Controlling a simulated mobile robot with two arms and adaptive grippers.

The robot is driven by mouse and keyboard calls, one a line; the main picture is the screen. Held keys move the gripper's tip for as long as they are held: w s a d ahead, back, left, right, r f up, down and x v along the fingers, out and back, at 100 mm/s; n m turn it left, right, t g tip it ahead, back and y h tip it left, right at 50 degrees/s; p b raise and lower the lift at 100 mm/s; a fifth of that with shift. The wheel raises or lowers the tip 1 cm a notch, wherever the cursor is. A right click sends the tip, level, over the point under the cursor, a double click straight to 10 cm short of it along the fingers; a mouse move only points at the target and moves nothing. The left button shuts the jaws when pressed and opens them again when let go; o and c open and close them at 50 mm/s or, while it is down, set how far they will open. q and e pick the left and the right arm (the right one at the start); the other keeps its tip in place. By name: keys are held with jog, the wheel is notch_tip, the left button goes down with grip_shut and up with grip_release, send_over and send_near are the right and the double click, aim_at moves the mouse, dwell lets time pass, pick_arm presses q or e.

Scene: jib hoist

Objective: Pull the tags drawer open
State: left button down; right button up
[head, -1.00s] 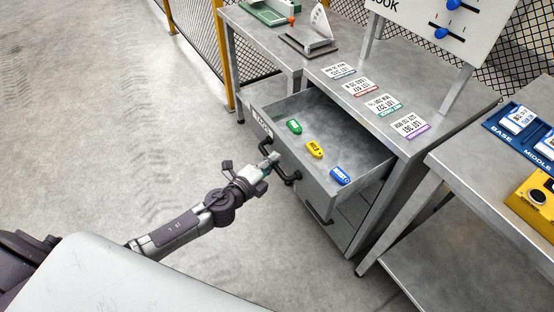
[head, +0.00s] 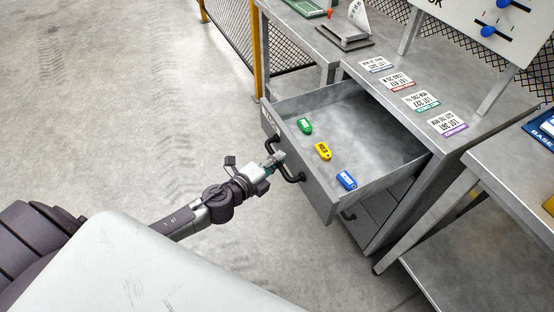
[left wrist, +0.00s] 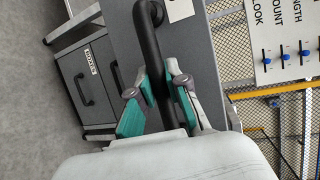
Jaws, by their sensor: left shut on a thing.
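The tags drawer (head: 318,196) is a grey metal drawer, pulled well out of the steel bench in the head view. A green tag (head: 304,126), a yellow tag (head: 323,151) and a blue tag (head: 347,181) lie inside it near the front. Its dark bar handle (head: 291,177) is on the front panel. My left gripper (head: 276,160) is shut on this handle. In the left wrist view the handle (left wrist: 150,45) runs between the teal pads of my left gripper (left wrist: 158,98). My right gripper is not in view.
Several lot cards (head: 410,92) lie on the bench top. A second drawer with its own handle (head: 348,215) is closed below. A separate table (head: 515,185) stands close on the right. Open concrete floor (head: 130,110) lies to the left, in front of the drawer.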

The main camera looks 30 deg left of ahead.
pick_arm(q)
jog(key=c, duration=1.1)
grip_release()
jog(key=shift+c, duration=0.2)
jog(key=v, duration=1.2)
jog(key=shift+f, duration=0.15)
jog(key=s+a+f+n+g+y+p, duration=0.15)
jog(key=s+f+n, duration=0.25)
jog(key=f, duration=0.6)
jog(key=s+a+f+n+g+y, duration=0.1)
jog(key=s+a+f+n+g, duration=0.2)
jog(key=f, duration=0.6)
jog(key=s+a+f+n+g+y, duration=0.15)
jog(key=s+f+n, duration=0.3)
jog(key=f, duration=0.55)
jog(key=s+d+f+n+g+p, duration=0.1)
jog(key=s+d+f+n+g, duration=0.3)
jog(key=s+f, duration=0.3)
jog(key=s+d+f+n+g, duration=0.4)
jog(key=s+f, duration=0.3)
jog(key=s, duration=0.7)
jog(key=shift+d+p, duration=0.25)
jog(key=shift+p, duration=0.1)
